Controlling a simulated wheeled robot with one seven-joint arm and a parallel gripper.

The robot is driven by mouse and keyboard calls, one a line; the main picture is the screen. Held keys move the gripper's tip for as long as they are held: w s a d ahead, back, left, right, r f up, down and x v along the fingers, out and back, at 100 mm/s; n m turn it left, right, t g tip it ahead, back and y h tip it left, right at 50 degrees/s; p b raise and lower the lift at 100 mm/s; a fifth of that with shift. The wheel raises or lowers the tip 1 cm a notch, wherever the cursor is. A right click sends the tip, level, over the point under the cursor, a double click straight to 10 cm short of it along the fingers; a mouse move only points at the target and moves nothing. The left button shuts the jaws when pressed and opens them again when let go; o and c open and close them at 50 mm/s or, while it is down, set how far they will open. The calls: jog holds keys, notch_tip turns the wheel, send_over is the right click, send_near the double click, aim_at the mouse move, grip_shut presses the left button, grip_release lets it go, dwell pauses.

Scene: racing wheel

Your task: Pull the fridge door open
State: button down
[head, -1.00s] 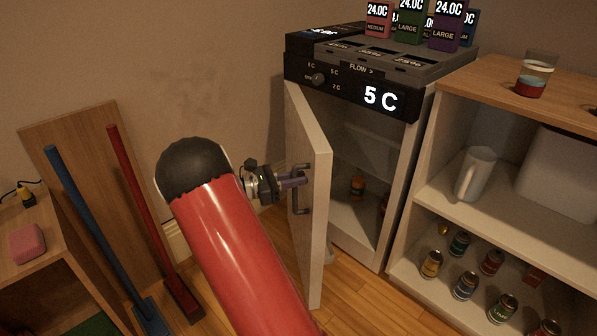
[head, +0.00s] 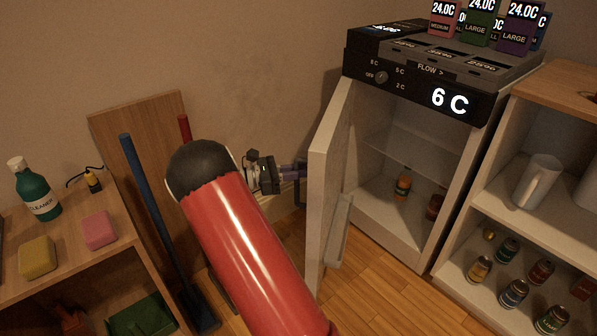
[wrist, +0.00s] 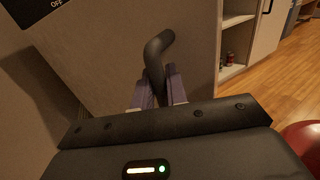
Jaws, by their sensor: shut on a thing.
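The fridge (head: 425,100) shows a display of 6 C in the head view. Its pale door (head: 328,170) stands wide open, hinged on the left, with the interior visible. My gripper (head: 297,172) is at the outer face of the door, partly hidden behind the door's edge. In the wrist view, the purple fingers of my gripper (wrist: 158,92) are shut on the dark door handle (wrist: 160,45). The handle's upper bend sticks out above the fingers. Its lower part is hidden by the gripper body.
Inside the fridge stand a small orange container (head: 403,186) and another beside it. An open shelf (head: 470,255) with cans and a white jug (head: 538,182) is on the right. A bench (head: 75,262) and a blue-handled tool (head: 150,200) are on the left.

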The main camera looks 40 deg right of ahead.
jog(key=shift+a+f, duration=0.1)
jog(key=c, duration=1.5)
grip_release()
jog(key=v, duration=0.7)
jog(key=shift+a+b, duration=0.3)
jog(key=shift+a, duration=0.05)
